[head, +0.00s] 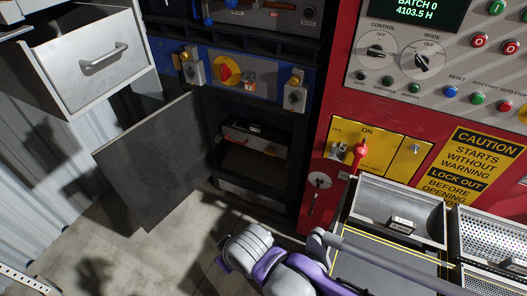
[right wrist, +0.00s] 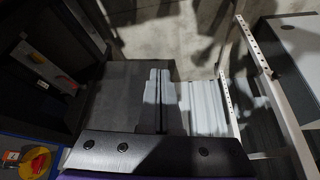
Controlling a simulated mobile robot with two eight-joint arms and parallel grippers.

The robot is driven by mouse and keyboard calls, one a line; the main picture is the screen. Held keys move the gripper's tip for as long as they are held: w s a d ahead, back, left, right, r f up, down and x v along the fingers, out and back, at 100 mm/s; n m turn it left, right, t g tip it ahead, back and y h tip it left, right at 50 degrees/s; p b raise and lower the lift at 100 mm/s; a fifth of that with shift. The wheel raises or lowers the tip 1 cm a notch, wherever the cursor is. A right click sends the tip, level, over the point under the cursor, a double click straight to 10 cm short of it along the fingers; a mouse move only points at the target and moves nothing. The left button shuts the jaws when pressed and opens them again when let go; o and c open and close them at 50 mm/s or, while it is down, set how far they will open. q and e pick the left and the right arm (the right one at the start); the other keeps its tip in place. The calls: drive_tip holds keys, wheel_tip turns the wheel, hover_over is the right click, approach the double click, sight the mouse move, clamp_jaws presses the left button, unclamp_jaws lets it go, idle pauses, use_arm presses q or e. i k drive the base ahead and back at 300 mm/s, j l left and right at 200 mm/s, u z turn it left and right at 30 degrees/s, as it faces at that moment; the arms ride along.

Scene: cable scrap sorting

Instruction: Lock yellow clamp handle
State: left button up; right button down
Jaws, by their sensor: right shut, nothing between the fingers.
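In the head view, two small grey clamp units with yellow tops sit on the blue panel (head: 243,65): a left clamp (head: 192,68) and a right clamp (head: 295,88). A yellow disc with a red rotary knob (head: 226,71) lies between them. I cannot tell how either clamp handle is set. My right gripper (right wrist: 159,72) shows in the right wrist view, its grey fingers together with nothing between them. It is apart from the blue panel, whose yellow and red knob shows at that view's lower left (right wrist: 38,162). My left gripper is out of view.
A dark cabinet door (head: 160,160) hangs open below the panel. A grey drawer (head: 95,60) juts out at upper left. The red machine (head: 335,95) carries a yellow plate with a red lever (head: 358,157). Metal trays (head: 400,208) stand at lower right. Bare floor (head: 185,255) shows below.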

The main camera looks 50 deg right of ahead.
sight(269, 150)
drive_tip(key=i+z, duration=0.25)
drive_tip(key=z, duration=0.2)
drive_tip(key=i+z, duration=0.3)
drive_tip(key=z, duration=0.2)
drive_tip(key=i+j+z, duration=0.2)
drive_tip(key=z, duration=0.25)
drive_tip(key=i+j+z, duration=0.1)
drive_tip(key=i+z, duration=0.25)
drive_tip(key=i+j+z, duration=0.1)
drive_tip(key=z, duration=0.25)
drive_tip(key=i+j+z, duration=0.2)
drive_tip(key=z, duration=0.15)
